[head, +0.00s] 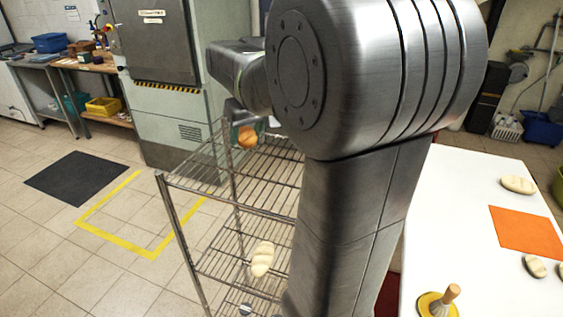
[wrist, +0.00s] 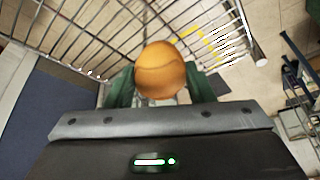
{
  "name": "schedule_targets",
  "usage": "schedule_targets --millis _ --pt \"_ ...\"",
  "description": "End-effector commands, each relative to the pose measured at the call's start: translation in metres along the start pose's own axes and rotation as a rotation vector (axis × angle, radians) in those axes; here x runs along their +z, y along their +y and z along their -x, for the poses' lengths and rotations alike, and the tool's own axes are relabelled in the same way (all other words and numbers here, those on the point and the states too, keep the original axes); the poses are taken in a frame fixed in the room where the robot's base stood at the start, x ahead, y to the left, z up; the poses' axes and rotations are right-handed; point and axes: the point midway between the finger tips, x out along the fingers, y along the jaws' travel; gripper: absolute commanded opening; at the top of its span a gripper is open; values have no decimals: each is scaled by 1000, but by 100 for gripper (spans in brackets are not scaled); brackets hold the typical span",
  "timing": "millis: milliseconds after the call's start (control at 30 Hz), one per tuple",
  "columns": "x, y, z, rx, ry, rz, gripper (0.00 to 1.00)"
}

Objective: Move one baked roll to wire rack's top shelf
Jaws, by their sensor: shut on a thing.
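My gripper (head: 246,128) is shut on a golden-brown baked roll (head: 248,137) above the wire rack (head: 180,183), over the far part of its top shelf. In the wrist view the roll (wrist: 160,68) sits between the two green fingers (wrist: 160,92), with rack wires behind it. The top shelf's visible wires are bare. I cannot tell from these views how high the roll is above the wires. My arm hides the right side of the rack in the head view.
A pale unbaked loaf (head: 262,259) lies on the rack's lower shelf. A white table (head: 455,215) at right holds several pale loaves, an orange mat (head: 526,232) and a yellow wooden-handled tool (head: 438,303). A grey cabinet (head: 185,125) stands behind the rack. Floor at left is open.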

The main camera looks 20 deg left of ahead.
Motion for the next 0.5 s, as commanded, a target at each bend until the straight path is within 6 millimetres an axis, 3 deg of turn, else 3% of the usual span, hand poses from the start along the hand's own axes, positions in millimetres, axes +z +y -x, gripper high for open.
schedule_targets --millis 200,500 --pt "16 1 -36 -2 -6 -1 25" --pt "29 2 -68 -1 -5 -1 25"
